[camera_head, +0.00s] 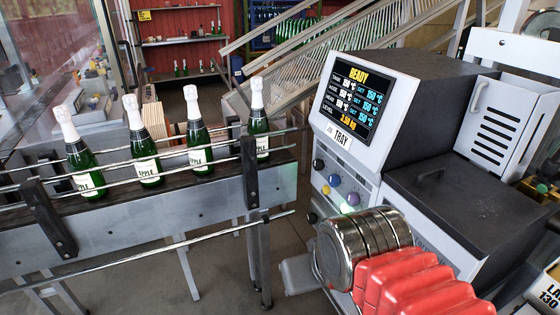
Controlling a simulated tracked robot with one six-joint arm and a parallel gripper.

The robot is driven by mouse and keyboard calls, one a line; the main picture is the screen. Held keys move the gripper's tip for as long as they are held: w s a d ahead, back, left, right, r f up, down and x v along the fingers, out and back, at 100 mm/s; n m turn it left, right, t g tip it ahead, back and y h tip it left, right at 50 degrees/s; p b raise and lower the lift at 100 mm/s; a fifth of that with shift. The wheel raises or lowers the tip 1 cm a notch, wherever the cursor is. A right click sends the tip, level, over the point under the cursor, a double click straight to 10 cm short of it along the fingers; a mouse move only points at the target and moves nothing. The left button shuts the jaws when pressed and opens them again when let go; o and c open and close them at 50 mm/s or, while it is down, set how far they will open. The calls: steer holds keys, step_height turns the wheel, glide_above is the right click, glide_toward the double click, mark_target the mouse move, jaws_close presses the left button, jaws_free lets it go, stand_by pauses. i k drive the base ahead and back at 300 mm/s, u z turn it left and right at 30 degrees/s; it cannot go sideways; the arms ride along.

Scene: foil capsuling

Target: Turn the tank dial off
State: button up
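A grey machine (420,190) stands at the right, with a lit screen (352,97) reading READY and rows of temperatures, the top row labelled TANK. Below the screen, its front panel carries several small round controls: a black one (318,164), a blue-purple one (334,180), a purple one (353,198), a yellow one (326,190) and a green one (347,209). Another dark knob (312,218) sits lower left. Their labels are too small to read, so I cannot tell which is the tank dial or how it is turned. My gripper is not in view.
A metal cylinder (345,250) and red ribbed parts (415,285) stand close in front of the machine's lower panel. A railed conveyor (150,225) with several green bottles (142,150) runs at the left. Floor (215,275) shows between conveyor and machine.

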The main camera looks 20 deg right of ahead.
mark_target(317, 163)
steer(key=u, duration=0.6)
steer(key=i, duration=0.85)
steer(key=u, duration=0.55)
